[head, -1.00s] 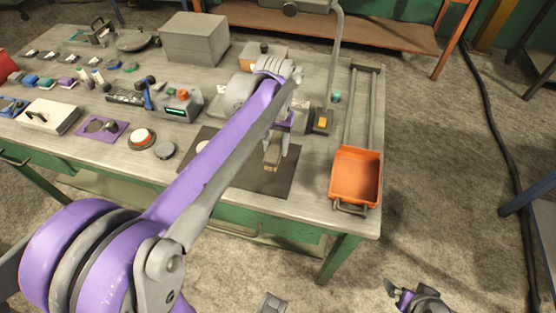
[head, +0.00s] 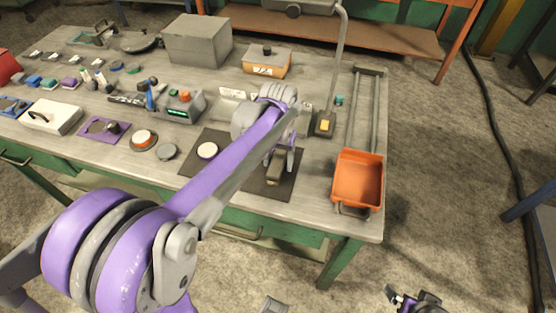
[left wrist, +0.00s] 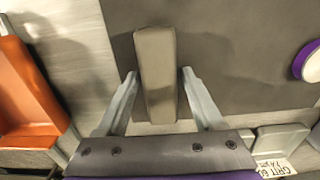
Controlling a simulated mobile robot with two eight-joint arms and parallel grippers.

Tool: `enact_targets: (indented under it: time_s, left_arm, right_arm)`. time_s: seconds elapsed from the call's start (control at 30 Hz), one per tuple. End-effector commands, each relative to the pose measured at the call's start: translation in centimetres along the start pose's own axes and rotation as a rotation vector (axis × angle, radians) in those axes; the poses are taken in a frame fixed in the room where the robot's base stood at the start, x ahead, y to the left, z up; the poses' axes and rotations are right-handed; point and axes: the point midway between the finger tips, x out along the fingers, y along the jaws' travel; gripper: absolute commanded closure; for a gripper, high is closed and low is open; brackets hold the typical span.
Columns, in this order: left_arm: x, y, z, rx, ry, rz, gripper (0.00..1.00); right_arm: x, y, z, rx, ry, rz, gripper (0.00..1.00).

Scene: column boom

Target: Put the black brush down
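The brush (head: 278,168), a dark grey-brown block, rests on the dark mat (head: 224,179) near the front right of the workbench. In the left wrist view the brush (left wrist: 157,70) lies lengthwise between the two fingers of my left gripper (left wrist: 158,74). A narrow gap shows on its right side; the left fingertip is very close to it, and I cannot tell whether they touch. My left gripper also shows in the head view (head: 280,158), just over the brush and partly hidden by my arm. My right gripper (head: 398,297) is low at the bottom edge, away from the bench.
An orange tray (head: 358,179) with rails stands right of the mat. A white round disc (head: 207,150) lies on the mat's left part. A lamp base (head: 324,123) stands behind the mat. A grey box (head: 197,39) and several tools fill the bench's back and left.

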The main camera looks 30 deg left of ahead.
Motion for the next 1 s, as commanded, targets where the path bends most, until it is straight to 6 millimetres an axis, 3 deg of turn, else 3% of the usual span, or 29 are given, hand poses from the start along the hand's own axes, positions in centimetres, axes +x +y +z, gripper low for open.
enact_targets:
  time_s: [0.3,0.47,0.8,1.0]
  left_arm:
    - [-0.1,0.0,0.0,0.000,0.000,0.000,0.23]
    - [-1.4,0.0,0.0,0.000,0.000,0.000,0.23]
    - [-8.5,0.0,0.0,-0.001,0.000,0.000,0.23]
    - [-11.5,0.0,0.0,0.000,0.000,0.000,0.23]
  right_arm:
    - [-0.1,0.0,0.0,0.000,0.000,0.000,0.00]
    - [-0.3,0.0,-0.2,0.000,0.001,0.000,0.00]
    - [-1.0,0.0,-0.7,0.000,0.004,0.000,0.00]
    - [-1.3,0.0,-0.9,0.000,0.005,0.000,0.00]
